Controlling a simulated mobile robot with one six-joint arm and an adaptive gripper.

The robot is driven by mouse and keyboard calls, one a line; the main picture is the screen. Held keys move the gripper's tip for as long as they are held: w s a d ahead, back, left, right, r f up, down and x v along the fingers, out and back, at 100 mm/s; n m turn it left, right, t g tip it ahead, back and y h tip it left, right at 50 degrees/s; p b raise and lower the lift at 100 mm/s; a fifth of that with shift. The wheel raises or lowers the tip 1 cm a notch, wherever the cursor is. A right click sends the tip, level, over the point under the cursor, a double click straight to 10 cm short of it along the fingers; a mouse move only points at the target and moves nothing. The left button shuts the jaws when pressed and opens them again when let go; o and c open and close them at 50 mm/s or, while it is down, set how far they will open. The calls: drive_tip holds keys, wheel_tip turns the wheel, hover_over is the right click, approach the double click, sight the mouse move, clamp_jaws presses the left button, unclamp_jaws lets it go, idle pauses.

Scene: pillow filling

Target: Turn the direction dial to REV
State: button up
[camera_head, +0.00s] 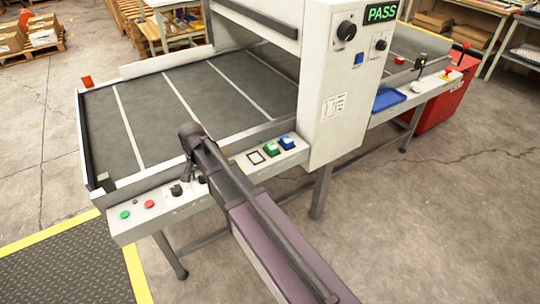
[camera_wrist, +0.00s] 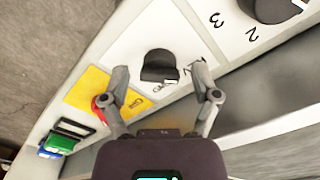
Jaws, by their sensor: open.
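In the wrist view a black knob (camera_wrist: 158,68) sits on a white plate with small dark lettering, partly covered and too small to read. It looks like the direction dial, but I cannot confirm its label or setting. My gripper (camera_wrist: 160,72) is open, with one finger on each side of the knob in the picture. I see no clear contact, and the height of the fingertips above the plate is hard to tell. In the head view my gripper (camera_head: 192,140) is over the front control rail (camera_head: 135,227), and my arm hides part of the controls there.
A larger black dial (camera_wrist: 272,8) with numbers 2 and 3 is at the upper right of the wrist view. A yellow plate (camera_wrist: 88,88) with a red control lies left of the knob. Green (camera_wrist: 70,128) and blue (camera_wrist: 60,143) buttons are beyond it. The head view shows a PASS display (camera_head: 381,13).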

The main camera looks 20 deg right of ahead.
sight(202, 176)
drive_tip(key=shift+r+p, duration=7)
drive_tip(key=s+d+r+n+p, duration=0.2)
drive_tip(key=s+d, duration=0.5)
drive_tip(key=d, duration=0.2)
drive_tip(key=s+d+r+n+p, duration=0.1)
drive_tip(key=s+d+n, duration=0.1)
drive_tip(key=s+d, duration=0.5)
drive_tip(key=shift+s+d+r+n+p, duration=0.4)
drive_tip(key=shift+d, duration=1.4)
